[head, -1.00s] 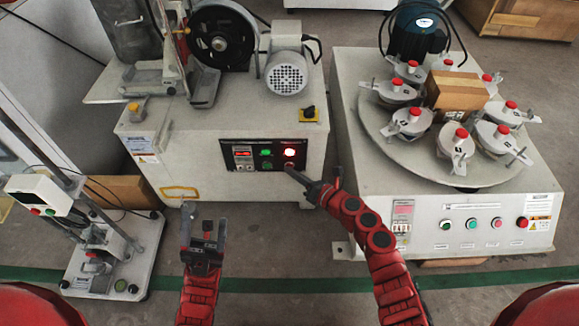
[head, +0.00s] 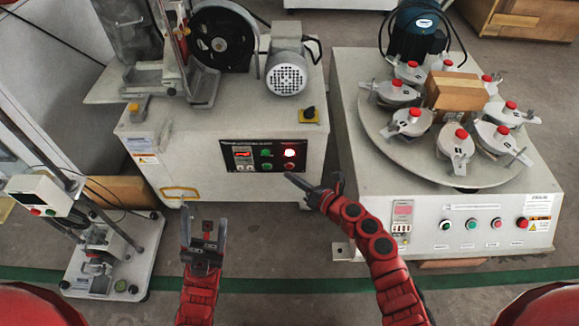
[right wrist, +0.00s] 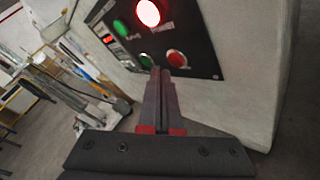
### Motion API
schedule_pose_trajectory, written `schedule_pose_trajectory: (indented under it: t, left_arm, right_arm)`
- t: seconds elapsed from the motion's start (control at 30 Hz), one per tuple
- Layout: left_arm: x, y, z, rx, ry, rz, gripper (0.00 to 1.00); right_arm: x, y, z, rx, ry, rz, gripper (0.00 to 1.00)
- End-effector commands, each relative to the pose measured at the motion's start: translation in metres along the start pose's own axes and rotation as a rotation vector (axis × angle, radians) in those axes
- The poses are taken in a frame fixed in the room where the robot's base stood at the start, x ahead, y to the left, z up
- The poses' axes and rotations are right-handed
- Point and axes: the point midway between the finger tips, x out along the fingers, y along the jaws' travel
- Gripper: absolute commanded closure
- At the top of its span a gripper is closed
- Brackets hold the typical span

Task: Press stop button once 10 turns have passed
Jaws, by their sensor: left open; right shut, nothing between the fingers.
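The black control panel (head: 278,142) is on the front of the left machine. Its red lamp (head: 289,152) is lit, and it shows bright in the right wrist view (right wrist: 148,12). The red stop button (head: 289,165) sits below the lamp; it also shows in the right wrist view (right wrist: 177,58). A green button (right wrist: 145,60) is beside it. The counter display (head: 243,154) is too small to read. My right gripper (head: 290,179) is shut and empty, its tips just below the panel, apart from the red button. My left gripper (head: 205,228) is open and empty, lower left.
The left machine carries a black wheel (head: 222,44) and a grey motor (head: 286,74). A white machine (head: 375,215) with a round turntable and several red-capped jars stands right. A small test stand (head: 95,265) is at lower left. The floor between is clear.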

Motion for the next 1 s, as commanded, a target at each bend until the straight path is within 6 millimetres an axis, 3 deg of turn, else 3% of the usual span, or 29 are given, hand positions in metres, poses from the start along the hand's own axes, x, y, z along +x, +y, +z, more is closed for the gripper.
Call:
schedule_pose_trajectory:
  t: [0.27,0.73,1.0]
  left_arm:
    - [0.001,0.0,0.0,0.0,0.0,0.0,0.39]
    - [0.005,-0.001,-0.001,0.0,0.0,0.0,0.39]
    - [0.005,-0.001,-0.001,0.0,0.0,0.0,0.39]
  right_arm:
    - [-0.003,0.003,-0.002,-0.001,0.0,0.0,1.0]
    - [-0.034,0.024,-0.025,0.001,0.003,-0.001,1.0]
    - [-0.035,0.025,-0.025,0.001,0.0,-0.001,1.0]
